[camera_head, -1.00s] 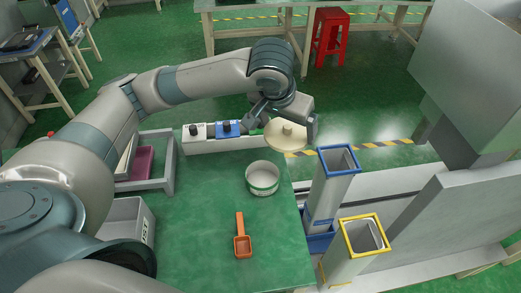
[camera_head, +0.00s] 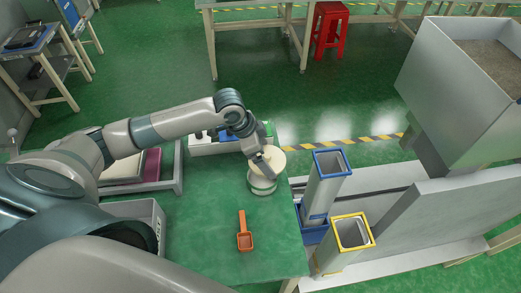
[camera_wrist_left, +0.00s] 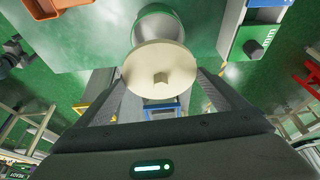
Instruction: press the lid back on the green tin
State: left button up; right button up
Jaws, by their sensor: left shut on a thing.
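The green tin (camera_head: 263,186) is a short white pot with a green band, upright on the green table; it also shows in the wrist view (camera_wrist_left: 158,27). My right gripper is not in view.
An orange scoop (camera_head: 244,240) lies in front of the tin. A blue-rimmed column (camera_head: 325,190) and a yellow-rimmed column (camera_head: 345,245) stand to the right. A white block with knobs (camera_head: 203,148) is behind, partly hidden by my arm.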

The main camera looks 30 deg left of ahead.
pick_arm(q)
jog(key=shift+s+a+f+m, duration=0.3)
jog(key=shift+a+f+m, duration=0.2)
jog(key=shift+a+f, duration=0.15)
jog(key=shift+r+p, duration=0.1)
jog(key=shift+p, duration=0.25)
jog(key=shift+p, duration=0.35)
jog(key=shift+f+b, duration=1.25)
jog(key=shift+f, duration=2)
jog(key=shift+p, duration=0.85)
jog(key=shift+f, duration=0.55)
dwell(0.7)
